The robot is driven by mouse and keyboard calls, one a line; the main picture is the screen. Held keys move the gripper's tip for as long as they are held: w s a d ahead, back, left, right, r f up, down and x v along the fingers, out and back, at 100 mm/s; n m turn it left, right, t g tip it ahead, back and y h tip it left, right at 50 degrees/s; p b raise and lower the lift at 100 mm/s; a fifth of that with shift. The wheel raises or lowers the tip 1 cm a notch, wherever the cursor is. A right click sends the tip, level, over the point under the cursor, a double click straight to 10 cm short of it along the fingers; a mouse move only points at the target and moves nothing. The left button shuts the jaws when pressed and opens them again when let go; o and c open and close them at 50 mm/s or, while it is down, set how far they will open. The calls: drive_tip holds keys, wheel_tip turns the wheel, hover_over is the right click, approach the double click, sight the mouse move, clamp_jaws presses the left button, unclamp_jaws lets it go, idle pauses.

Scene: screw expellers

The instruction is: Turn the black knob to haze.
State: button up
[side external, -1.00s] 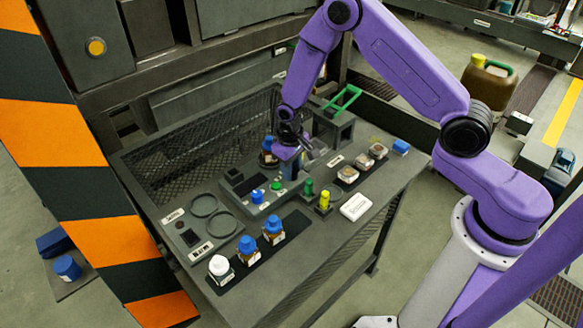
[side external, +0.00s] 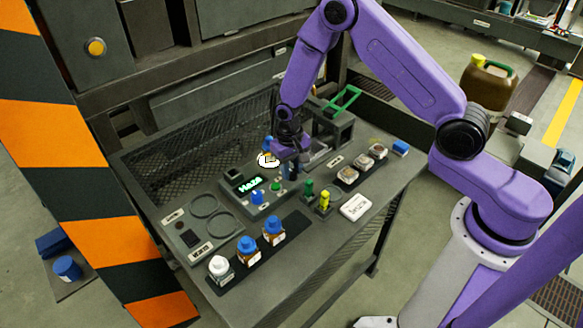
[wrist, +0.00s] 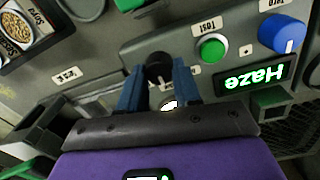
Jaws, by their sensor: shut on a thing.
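The black knob (wrist: 158,66) is on the grey control panel (wrist: 135,50) and shows between my fingers in the wrist view. My gripper (wrist: 157,74) is shut on it, one blue finger on each side.
A green Test button (wrist: 211,48) and a blue knob (wrist: 282,33) sit beside the black knob. Bottles with blue caps (side external: 247,245) and a white cap (side external: 218,265) stand in front.

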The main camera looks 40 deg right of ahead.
drive_tip(key=o, duration=1.1)
drive_tip(key=shift+c, duration=0.2)
wheel_tip(320, 180, up, 18)
drive_tip(key=shift+a+f, duration=0.25)
drive_tip(key=shift+a, duration=0.1)
drive_tip(key=s+a+r+n, duration=0.2)
drive_tip(key=s+r+n, duration=0.1)
drive_tip(key=s, duration=0.4)
drive_tip(key=s+a+r+n, duration=0.2)
drive_tip(key=s+n, duration=0.2)
drive_tip(key=s, duration=0.2)
drive_tip(key=s+d+n, duration=0.2)
drive_tip(key=s+n, duration=0.2)
drive_tip(key=s, duration=0.5)
drive_tip(key=s+d+r+n+y, duration=0.1)
drive_tip(key=s+d+n, duration=0.2)
drive_tip(key=s, duration=0.7)
drive_tip(key=shift+d+r+n, duration=0.25)
drive_tip(key=shift+n, duration=0.15)
